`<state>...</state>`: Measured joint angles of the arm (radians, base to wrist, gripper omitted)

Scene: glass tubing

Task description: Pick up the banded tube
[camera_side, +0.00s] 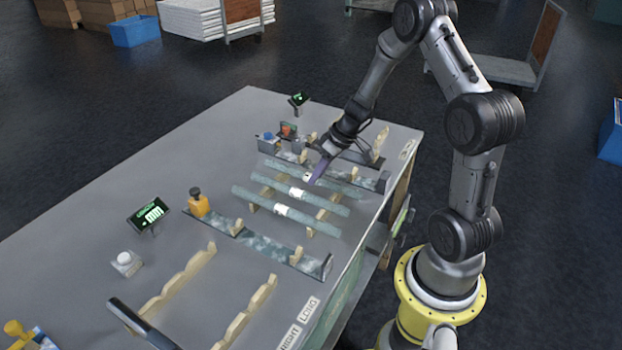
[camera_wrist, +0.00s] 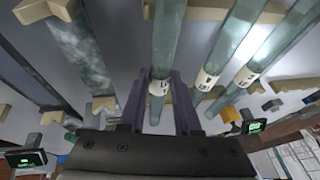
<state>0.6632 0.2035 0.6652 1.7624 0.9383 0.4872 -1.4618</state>
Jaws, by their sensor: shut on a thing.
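Three pale green glass tubes lie side by side across wooden notched supports, each with a white marked band. My gripper (camera_side: 316,178) has purple fingers and comes down at the far tube (camera_side: 333,185). In the wrist view, my gripper (camera_wrist: 157,100) is shut on this banded tube (camera_wrist: 165,40), with one finger on each side of its white band (camera_wrist: 158,88). The middle tube (camera_side: 325,197) and near tube (camera_side: 318,223) lie apart from the fingers. I cannot tell whether the held tube is clear of the supports.
A marbled rail (camera_side: 262,244) with an orange-yellow block (camera_side: 199,204) stands nearer. Another rail (camera_side: 368,181) lies just behind the tubes. Empty wooden supports (camera_side: 180,280) stand at the front. Small display screens (camera_side: 150,213) stand on the table. The table's left middle is clear.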

